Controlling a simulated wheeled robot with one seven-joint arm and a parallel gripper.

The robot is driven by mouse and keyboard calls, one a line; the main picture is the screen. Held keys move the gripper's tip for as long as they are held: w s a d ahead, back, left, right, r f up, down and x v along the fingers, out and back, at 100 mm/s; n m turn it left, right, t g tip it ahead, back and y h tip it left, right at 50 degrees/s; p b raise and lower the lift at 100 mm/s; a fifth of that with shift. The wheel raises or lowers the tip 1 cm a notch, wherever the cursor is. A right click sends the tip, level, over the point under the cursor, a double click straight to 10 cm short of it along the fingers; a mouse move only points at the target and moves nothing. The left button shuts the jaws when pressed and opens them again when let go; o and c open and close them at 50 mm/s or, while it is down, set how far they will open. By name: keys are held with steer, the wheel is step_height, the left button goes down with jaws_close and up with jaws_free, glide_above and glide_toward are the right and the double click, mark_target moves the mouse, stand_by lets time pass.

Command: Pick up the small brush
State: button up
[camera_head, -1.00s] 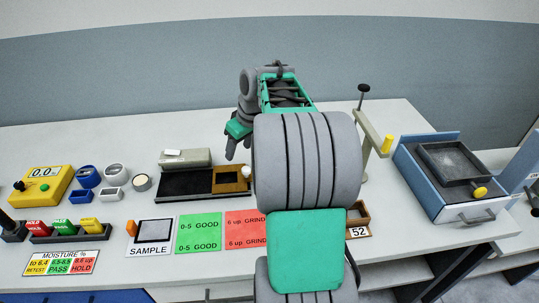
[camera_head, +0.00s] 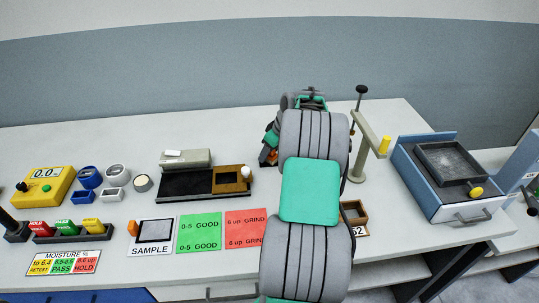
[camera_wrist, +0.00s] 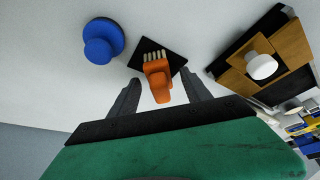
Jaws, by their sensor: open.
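The small brush (camera_wrist: 157,75) shows in the wrist view, with an orange handle and a row of pale bristles. Its bristle end is over a black square pad (camera_wrist: 170,54). My gripper (camera_wrist: 160,79) is open, with one dark finger on each side of the orange handle. I cannot tell whether the fingers touch it. In the head view, my gripper (camera_head: 268,157) is low over the back of the table, partly hidden by my arm. A bit of orange (camera_head: 273,156) shows beside it there, and the rest of the brush is hidden.
A blue round knobbed object (camera_wrist: 103,40) lies beside the pad. The black and wooden device with a white knob (camera_head: 246,172) stands to the left of my gripper. Green and red cards (camera_head: 199,232) lie in front.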

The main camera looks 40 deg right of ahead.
jaws_close()
stand_by(0.4)
steer(key=shift+r, duration=0.6)
steer(key=s+a+r+b, duration=0.3)
steer(key=s+a+r, duration=0.5)
steer(key=s+r, duration=0.3)
steer(key=shift+s+r, duration=0.3)
steer(key=shift+r, duration=0.15)
